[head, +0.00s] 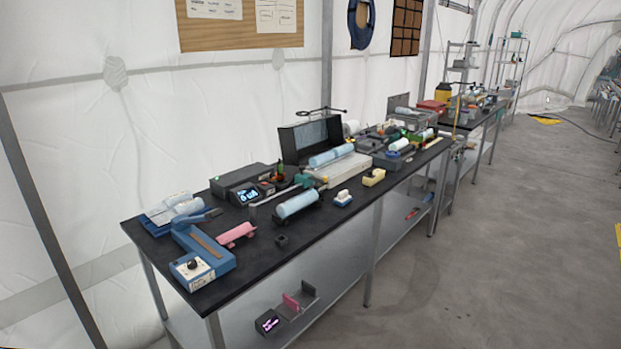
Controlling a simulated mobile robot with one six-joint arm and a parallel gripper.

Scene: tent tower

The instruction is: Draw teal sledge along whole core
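A pale blue cylindrical core (297,204) lies in a dark cradle near the front edge of the black bench. Just behind it runs a thin grey bar, and a small teal-green piece (303,180) sits at its right end; this looks like the teal sledge, but it is too small to be sure. Another pale blue core (331,156) lies on a long cream-white instrument (338,171) further back. Which core belongs to the teal piece is not certain. My gripper is not in view.
The bench (262,248) is crowded. A blue device with a dial (196,266), a pink piece (236,235), a small lit display (249,196), an open black case (309,139) and a yellow tape dispenser (374,177) stand on it. The grey floor (480,240) to the right is clear.

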